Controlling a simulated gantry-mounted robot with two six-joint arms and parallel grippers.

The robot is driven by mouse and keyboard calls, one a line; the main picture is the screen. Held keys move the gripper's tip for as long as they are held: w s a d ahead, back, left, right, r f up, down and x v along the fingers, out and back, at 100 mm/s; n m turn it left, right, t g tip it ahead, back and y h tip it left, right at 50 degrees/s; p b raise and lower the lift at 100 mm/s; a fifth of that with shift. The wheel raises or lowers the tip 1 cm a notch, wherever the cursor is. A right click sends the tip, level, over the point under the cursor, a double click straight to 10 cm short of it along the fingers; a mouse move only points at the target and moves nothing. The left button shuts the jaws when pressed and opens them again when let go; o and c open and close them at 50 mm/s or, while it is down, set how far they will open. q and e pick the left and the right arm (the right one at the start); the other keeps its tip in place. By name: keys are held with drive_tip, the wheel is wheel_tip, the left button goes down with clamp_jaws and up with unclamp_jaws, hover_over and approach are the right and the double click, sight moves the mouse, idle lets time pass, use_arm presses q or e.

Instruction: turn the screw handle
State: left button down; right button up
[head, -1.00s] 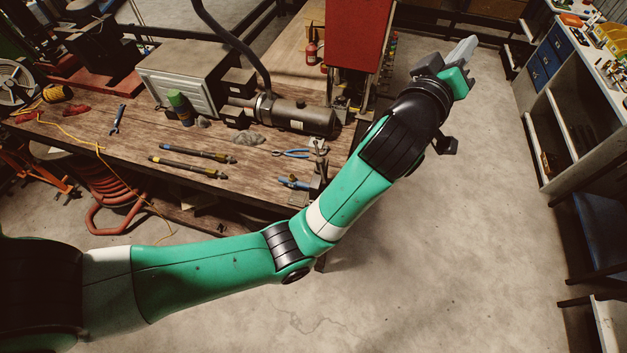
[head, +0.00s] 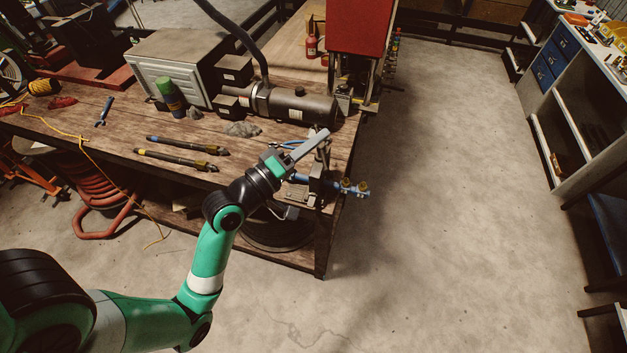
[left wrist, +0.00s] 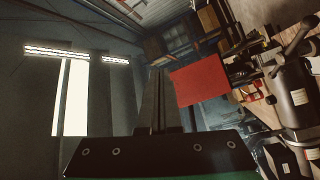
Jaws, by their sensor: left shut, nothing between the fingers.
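The hose crimper (head: 316,186) is a small grey metal device at the near right corner of the wooden bench. A blue hose piece with brass-coloured fittings (head: 354,188) sticks out to its right, past the bench edge. My left gripper (head: 324,134) is shut and empty, its grey fingers pointing up and right across the upper part of the crimper. The fingers overlap the place where the screw handle would show, so I cannot make the handle out clearly or tell whether they touch. In the left wrist view the fingers (left wrist: 158,98) are together with nothing between them. My right gripper is not in view.
A grey metal cylinder (head: 300,104) and a red machine (head: 358,38) stand behind the crimper. Two dark rods (head: 184,152) and a green-capped can (head: 168,95) are on the bench (head: 130,135). The floor (head: 450,200) to the right is clear.

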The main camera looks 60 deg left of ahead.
use_arm(q)
drive_tip(key=s+a+f+n+g+y+b, duration=0.1)
drive_tip(key=s+a+f+n+g+b, duration=0.2)
drive_tip(key=f, duration=0.6)
drive_tip(key=s+a+f+n+g+y, duration=0.1)
drive_tip(key=s+a+f+n, duration=0.1)
drive_tip(key=s+f, duration=0.5)
approach(321, 153)
drive_tip(key=a, duration=0.1)
drive_tip(key=shift+n, duration=0.3)
drive_tip(key=w, duration=0.3)
drive_tip(key=w+f, duration=0.1)
drive_tip(key=shift+w+d+f, duration=0.1)
drive_tip(key=shift+w+d, duration=0.1)
drive_tip(key=shift+d, duration=0.2)
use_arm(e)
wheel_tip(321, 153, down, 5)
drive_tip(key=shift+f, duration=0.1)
